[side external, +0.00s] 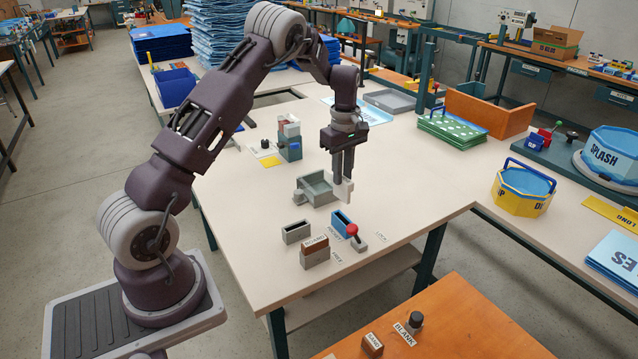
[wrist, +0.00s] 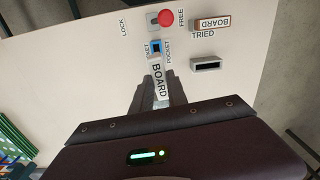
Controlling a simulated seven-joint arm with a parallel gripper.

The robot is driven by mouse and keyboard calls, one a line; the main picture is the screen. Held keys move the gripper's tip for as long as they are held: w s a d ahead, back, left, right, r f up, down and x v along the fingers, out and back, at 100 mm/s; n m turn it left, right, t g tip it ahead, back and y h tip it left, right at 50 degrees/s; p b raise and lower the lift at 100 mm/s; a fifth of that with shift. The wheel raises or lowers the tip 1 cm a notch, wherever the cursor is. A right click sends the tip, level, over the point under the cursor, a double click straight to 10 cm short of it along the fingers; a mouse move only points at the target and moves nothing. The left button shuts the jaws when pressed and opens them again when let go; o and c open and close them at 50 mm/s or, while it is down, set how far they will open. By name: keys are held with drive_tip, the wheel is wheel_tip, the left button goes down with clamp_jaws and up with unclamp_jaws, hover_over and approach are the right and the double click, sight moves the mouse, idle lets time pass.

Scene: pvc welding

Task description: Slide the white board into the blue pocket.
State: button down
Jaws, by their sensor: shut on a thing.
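My gripper (side external: 343,178) is shut on a white board (side external: 344,191) and holds it pointing down above the table. In the wrist view the board (wrist: 160,85) shows the word BOARD on its face, between the fingertips. The blue pocket (side external: 340,222) is a small open-topped box on the table, in front of and below the board in the side view. In the wrist view the blue pocket (wrist: 156,47) lies just beyond the board's end, which partly covers its label. The board appears apart from the pocket.
A red-knobbed lever (side external: 352,231) stands beside the pocket between LOCK and FREE labels, its knob toward FREE. An empty grey holder (side external: 296,232) and a grey holder with a brown board (side external: 315,243), labelled TRIED, stand left.

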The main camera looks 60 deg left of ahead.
sight(345, 178)
drive_tip(key=shift+w+d+r+m, duration=0.2)
drive_tip(key=shift+w+m, duration=0.1)
drive_tip(key=shift+m, duration=0.2)
drive_tip(key=shift+f, duration=0.15)
drive_tip(key=shift+f, duration=2.8)
drive_tip(key=shift+f, duration=2.5)
drive_tip(key=c, duration=1.2)
unclamp_jaws()
drive_tip(key=shift+c, duration=0.2)
wheel_tip(345, 178, up, 7)
